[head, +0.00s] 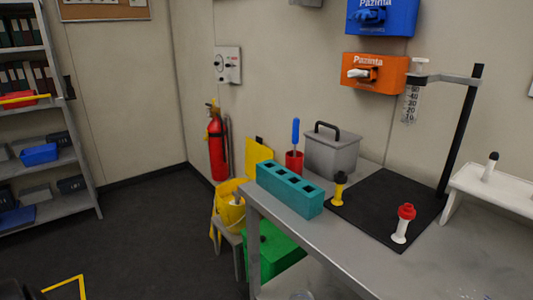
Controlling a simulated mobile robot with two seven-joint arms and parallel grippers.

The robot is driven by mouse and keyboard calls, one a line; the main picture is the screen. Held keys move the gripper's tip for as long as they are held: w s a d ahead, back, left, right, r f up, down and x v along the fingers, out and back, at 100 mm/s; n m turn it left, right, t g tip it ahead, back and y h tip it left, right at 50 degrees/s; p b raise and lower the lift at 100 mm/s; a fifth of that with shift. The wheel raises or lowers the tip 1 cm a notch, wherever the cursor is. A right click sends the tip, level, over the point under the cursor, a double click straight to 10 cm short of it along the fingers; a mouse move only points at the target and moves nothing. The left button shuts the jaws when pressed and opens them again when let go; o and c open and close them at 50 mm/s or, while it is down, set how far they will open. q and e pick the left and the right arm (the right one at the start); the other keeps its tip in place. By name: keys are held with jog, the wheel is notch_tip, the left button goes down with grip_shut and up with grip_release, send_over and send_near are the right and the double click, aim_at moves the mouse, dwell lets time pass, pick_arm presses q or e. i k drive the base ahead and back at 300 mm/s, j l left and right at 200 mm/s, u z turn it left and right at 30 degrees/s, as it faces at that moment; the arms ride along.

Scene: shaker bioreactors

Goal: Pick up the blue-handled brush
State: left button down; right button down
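The blue-handled brush (295,131) stands upright in a small red cup (294,162) toward the back left of the grey metal table (292,228). Its blue handle points up, and its lower end is hidden in the cup. The cup's base is partly hidden behind the teal block. Neither of my grippers shows in the head view.
A teal block with square holes (289,190) stands in front of the cup. A grey box with a black handle (333,153) stands close on its right.

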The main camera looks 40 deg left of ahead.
aim_at(295, 129)
jog(key=k+u, duration=0.1)
jog(key=u, duration=0.9)
